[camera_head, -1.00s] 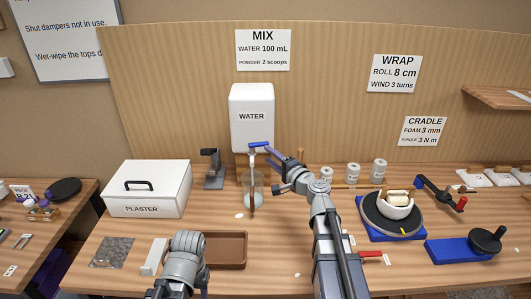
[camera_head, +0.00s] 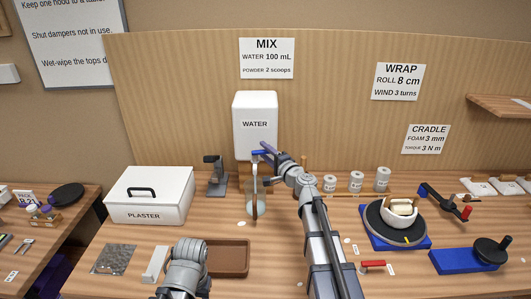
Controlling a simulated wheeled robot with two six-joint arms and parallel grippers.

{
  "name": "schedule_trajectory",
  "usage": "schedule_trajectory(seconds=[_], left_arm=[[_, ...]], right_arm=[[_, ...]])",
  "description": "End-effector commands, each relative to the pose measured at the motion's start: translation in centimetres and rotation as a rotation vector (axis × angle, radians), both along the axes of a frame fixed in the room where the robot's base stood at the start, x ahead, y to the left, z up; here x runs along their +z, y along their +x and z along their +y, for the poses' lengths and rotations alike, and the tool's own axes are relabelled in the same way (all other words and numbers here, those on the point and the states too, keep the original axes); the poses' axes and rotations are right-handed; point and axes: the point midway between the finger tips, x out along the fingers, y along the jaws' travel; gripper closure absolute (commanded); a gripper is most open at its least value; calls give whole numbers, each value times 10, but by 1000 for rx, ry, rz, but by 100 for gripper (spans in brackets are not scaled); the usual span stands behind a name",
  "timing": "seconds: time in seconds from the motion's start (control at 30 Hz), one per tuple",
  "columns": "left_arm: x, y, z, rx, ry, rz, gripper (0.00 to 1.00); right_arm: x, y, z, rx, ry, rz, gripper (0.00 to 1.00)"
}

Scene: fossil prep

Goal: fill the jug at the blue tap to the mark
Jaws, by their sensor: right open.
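The blue tap (camera_head: 259,152) is at the base of the white water tank (camera_head: 255,112). The clear jug (camera_head: 261,203) stands upright on the table below it; its mark and any water level are too small to make out. A pale narrow vertical shape shows between tap and jug, and I cannot tell if it is spout or water. My right gripper (camera_head: 266,149) is open at the right end of the blue tap handle; I cannot tell if it touches. My left arm shows at the bottom, but its gripper is not visible.
A white plaster box (camera_head: 150,196) stands at left, with a brown tray (camera_head: 229,258) in front of the jug. Several small pots (camera_head: 357,181) stand behind my right arm.

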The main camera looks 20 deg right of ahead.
Motion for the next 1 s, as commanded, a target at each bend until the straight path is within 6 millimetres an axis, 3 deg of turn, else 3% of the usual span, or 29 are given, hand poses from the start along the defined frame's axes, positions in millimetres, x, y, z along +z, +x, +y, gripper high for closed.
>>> schedule_trajectory(seconds=[0.23, 0.63, 1.0], left_arm=[[0, 0, 0, 0, 0, 0, 50], [0, 0, 0, 0, 0, 0, 50], [0, 0, 0, 0, 0, 0, 50]], right_arm=[[0, 1, 0, 0, 0, 0, 56], [0, 1, 0, 0, 0, 0, 100], [0, 0, 0, 0, -1, 0, 100]])
